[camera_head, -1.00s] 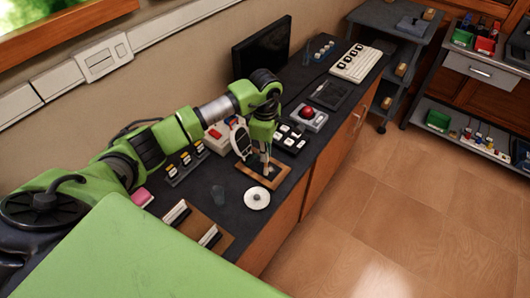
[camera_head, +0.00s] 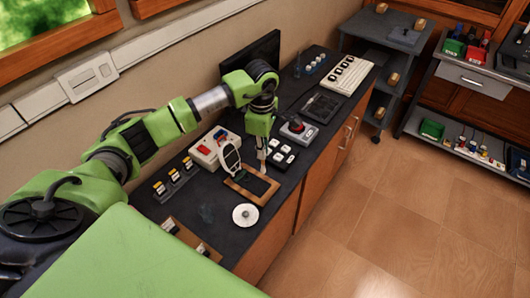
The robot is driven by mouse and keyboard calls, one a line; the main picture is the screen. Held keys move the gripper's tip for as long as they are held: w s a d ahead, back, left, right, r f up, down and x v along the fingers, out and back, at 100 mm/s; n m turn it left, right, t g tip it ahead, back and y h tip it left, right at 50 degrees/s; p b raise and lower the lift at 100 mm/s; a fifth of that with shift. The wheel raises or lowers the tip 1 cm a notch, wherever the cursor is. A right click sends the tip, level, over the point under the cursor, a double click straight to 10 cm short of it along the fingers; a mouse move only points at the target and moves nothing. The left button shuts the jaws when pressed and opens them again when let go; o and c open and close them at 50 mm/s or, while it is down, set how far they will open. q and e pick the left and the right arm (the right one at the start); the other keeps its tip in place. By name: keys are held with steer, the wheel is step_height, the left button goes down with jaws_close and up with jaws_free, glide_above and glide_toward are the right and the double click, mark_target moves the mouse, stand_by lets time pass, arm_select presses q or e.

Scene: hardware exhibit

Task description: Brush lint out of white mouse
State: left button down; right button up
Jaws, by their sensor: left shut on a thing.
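A white oval piece with a dark inner face (camera_head: 230,158), which looks like the white mouse, stands tilted up at the back of a brown wooden tray (camera_head: 233,187) with a dark bed. My left gripper (camera_head: 262,152) points down over the tray's far right side, to the right of the white piece and apart from it. It is shut on a thin, light-coloured tool (camera_head: 263,168), which could be the brush. The tool's tip is too small to see clearly, and I cannot tell whether it touches anything. My right gripper is not in view.
A white disc (camera_head: 245,215) lies in front of the tray. A white box with red parts (camera_head: 205,150), a block of white keys (camera_head: 282,153), a red-ball controller (camera_head: 297,127) and a keyboard (camera_head: 349,74) share the dark counter (camera_head: 232,239). The wooden floor to the right is clear.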

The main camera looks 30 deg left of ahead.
arm_select(q)
steer(key=shift+w+r+p, duration=0.25)
steer(key=shift+r+p, duration=0.15)
steer(key=shift+r, duration=0.8)
steer(key=shift+s+r, duration=0.15)
steer(key=shift+r, duration=0.15)
